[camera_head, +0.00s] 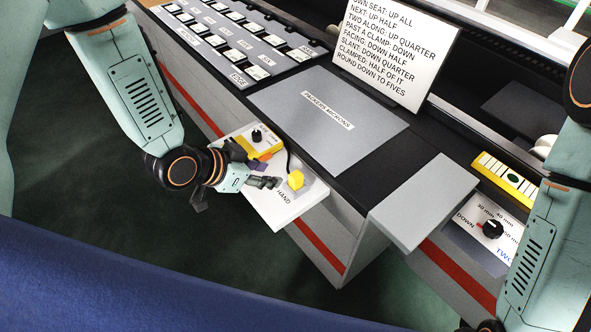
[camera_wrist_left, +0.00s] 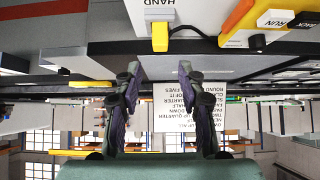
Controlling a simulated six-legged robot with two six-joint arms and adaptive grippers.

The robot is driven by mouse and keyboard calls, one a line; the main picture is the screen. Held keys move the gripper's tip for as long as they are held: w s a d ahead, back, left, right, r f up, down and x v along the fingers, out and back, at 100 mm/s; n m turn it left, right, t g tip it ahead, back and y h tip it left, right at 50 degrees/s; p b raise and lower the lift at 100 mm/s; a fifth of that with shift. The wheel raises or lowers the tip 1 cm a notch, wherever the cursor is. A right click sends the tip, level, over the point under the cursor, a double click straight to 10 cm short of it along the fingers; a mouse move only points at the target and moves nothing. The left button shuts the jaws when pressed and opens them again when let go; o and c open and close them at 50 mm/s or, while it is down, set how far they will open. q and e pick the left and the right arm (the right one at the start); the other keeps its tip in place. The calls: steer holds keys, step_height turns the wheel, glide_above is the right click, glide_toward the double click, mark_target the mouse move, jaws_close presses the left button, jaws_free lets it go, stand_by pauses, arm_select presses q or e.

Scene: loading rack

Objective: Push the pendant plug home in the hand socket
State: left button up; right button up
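The yellow pendant plug (camera_head: 296,180) stands at the grey hand socket on the white shelf, by the HAND label; a black cord leads from it to the yellow pendant (camera_head: 265,147). In the left wrist view the plug (camera_wrist_left: 160,37) touches or nearly touches the pale socket block (camera_wrist_left: 160,14); how deep it sits I cannot tell. My left gripper (camera_head: 267,175) is just left of the plug. In the wrist view its fingers (camera_wrist_left: 160,88) are apart with nothing between them, and the plug shows beyond the gap. My right gripper is out of view; only its arm shows.
The white shelf (camera_head: 270,212) juts from the console front. A grey block (camera_head: 412,200) sticks out to its right. Console keys (camera_head: 240,45), a flat grey panel (camera_head: 325,115) and an upright instruction card (camera_head: 405,50) lie behind. A knob (camera_head: 492,229) is at right. The floor at lower left is clear.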

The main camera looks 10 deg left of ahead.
mark_target(292, 177)
arm_select(q)
steer(key=b+x, duration=0.6)
steer(key=x, duration=0.2)
steer(key=shift+f, duration=0.25)
steer(key=shift+b+x, duration=0.35)
steer(key=shift+x, duration=0.55)
steer(key=shift+w+r, duration=0.1)
jaws_close()
step_height(292, 177, up, 8)
steer(key=p, duration=0.7)
